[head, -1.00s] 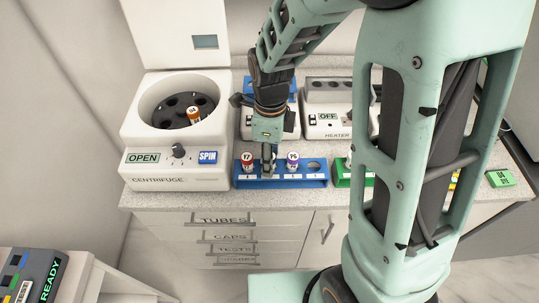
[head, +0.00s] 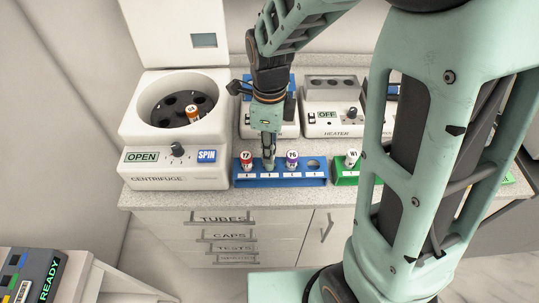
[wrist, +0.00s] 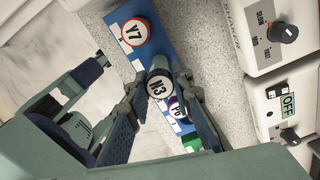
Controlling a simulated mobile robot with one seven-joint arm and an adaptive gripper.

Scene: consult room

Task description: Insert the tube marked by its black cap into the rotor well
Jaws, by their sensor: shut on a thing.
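The black-capped tube marked N3 (wrist: 158,86) is between the fingers of my gripper (wrist: 160,93) in the wrist view. The gripper is shut on it. In the head view my gripper (head: 269,163) is at the blue rack (head: 280,182), between the red-capped Y7 tube (head: 246,160) and the purple-capped P6 tube (head: 292,159). It hides N3 there, and I cannot tell how far N3 sits in its slot. The centrifuge (head: 150,183) is open at the left. Its dark rotor (head: 167,112) shows several wells, and an orange-capped tube (head: 192,112) stands in one.
The blue rack has an empty slot (head: 314,165) at its right end. A green rack (head: 345,179) with a white-capped tube (head: 351,158) is to its right. A heater (head: 330,125) and another device stand behind. The centrifuge lid (head: 175,35) is raised.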

